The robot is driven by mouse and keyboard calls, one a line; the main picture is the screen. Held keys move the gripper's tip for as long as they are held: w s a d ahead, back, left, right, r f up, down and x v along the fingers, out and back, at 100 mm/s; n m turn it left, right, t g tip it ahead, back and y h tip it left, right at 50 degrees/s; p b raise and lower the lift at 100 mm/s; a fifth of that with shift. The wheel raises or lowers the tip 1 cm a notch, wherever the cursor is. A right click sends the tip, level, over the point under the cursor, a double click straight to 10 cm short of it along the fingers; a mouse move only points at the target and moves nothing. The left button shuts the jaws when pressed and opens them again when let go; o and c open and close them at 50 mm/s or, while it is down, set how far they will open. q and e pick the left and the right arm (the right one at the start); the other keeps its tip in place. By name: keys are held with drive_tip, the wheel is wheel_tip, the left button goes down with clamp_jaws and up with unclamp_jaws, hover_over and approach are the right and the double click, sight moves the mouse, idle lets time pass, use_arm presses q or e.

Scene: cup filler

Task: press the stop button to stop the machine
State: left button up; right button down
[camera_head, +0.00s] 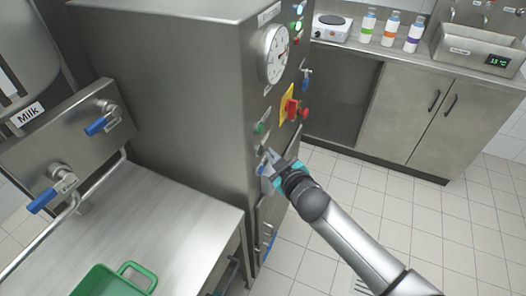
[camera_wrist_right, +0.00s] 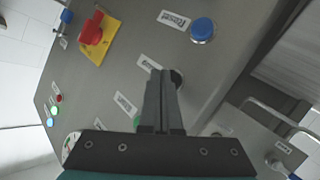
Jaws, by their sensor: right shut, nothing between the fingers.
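The machine's front panel (camera_wrist_right: 215,65) carries several buttons with labels. A black button (camera_wrist_right: 177,78), which I take for the stop button, shows in the right wrist view beside a label too slanted to read. My right gripper (camera_wrist_right: 165,73) is shut and empty, its tips just beside the black button and partly covering it. I cannot tell whether they touch. In the head view my right gripper (camera_head: 263,153) is at the panel, below the green button (camera_head: 259,128), and hides the black button. My left gripper is not in view.
A blue button (camera_wrist_right: 202,30) labelled Reset is close by. A steel table (camera_head: 185,215) with a green container (camera_head: 105,282) stands left.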

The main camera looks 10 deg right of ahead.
drive_tip(key=shift+w+a, duration=0.2)
drive_tip(key=shift+a, duration=0.05)
idle(0.3)
drive_tip(key=shift+d, duration=0.1)
drive_tip(key=shift+s+d+p, duration=0.4)
drive_tip(key=shift+d, duration=0.1)
drive_tip(key=s+d+p, duration=0.2)
drive_tip(key=s+d, duration=0.1)
drive_tip(key=d, duration=0.2)
drive_tip(key=shift+s, duration=0.2)
idle(0.3)
idle(0.8)
